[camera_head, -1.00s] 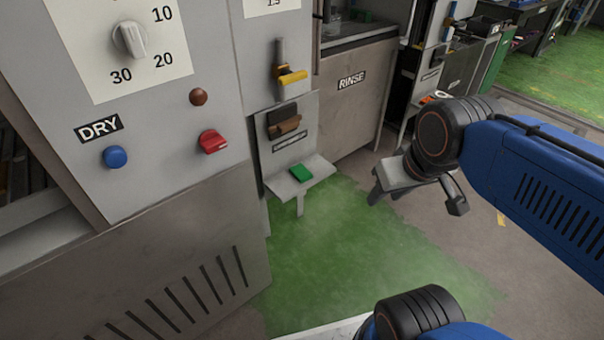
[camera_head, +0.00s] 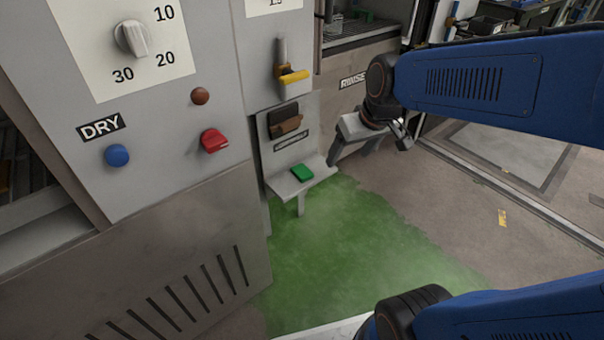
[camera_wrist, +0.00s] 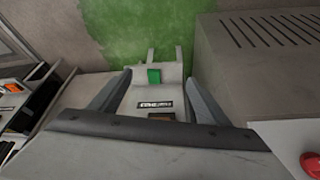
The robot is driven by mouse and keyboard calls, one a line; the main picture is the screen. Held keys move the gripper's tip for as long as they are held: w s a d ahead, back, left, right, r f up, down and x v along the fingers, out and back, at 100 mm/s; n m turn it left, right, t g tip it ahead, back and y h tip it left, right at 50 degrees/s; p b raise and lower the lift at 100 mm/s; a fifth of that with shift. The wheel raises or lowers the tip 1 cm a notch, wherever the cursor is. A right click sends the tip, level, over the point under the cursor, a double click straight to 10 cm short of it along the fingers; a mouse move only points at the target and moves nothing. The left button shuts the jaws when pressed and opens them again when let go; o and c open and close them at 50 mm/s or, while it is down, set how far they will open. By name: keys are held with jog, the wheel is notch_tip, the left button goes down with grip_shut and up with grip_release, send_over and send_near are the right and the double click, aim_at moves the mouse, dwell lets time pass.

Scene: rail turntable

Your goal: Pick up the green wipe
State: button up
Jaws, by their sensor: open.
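The green wipe (camera_head: 302,173) is a small folded block lying on a light grey shelf (camera_head: 318,172) that juts from the machine front. My gripper (camera_head: 345,158) is open and empty, to the right of the shelf and apart from the wipe. In the wrist view the wipe (camera_wrist: 154,76) shows ahead of the gripper (camera_wrist: 155,88), between the two fingers in the picture, with nothing held. The shelf and its label plate lie below it there.
Above the shelf are a brown holder (camera_head: 285,123) and a yellow-handled lever (camera_head: 292,77). The DRY panel with a blue button (camera_head: 117,155) and red knob (camera_head: 213,140) stands left. The RINSE cabinet (camera_head: 352,65) is behind my arm. Green-stained floor (camera_head: 350,240) lies open below.

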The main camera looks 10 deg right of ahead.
jog(key=w+a+f+n, duration=0.1)
jog(key=w+f, duration=0.4)
jog(key=w, duration=0.7)
jog(key=n, duration=0.1)
send_near(301, 170)
jog(key=shift+y, duration=0.3)
jog(key=x, duration=0.8)
jog(key=shift+w+d+r, duration=0.1)
jog(key=shift+w+d, duration=0.05)
jog(key=shift+d, duration=0.1)
jog(key=shift+c, duration=0.6)
jog(key=c, duration=1)
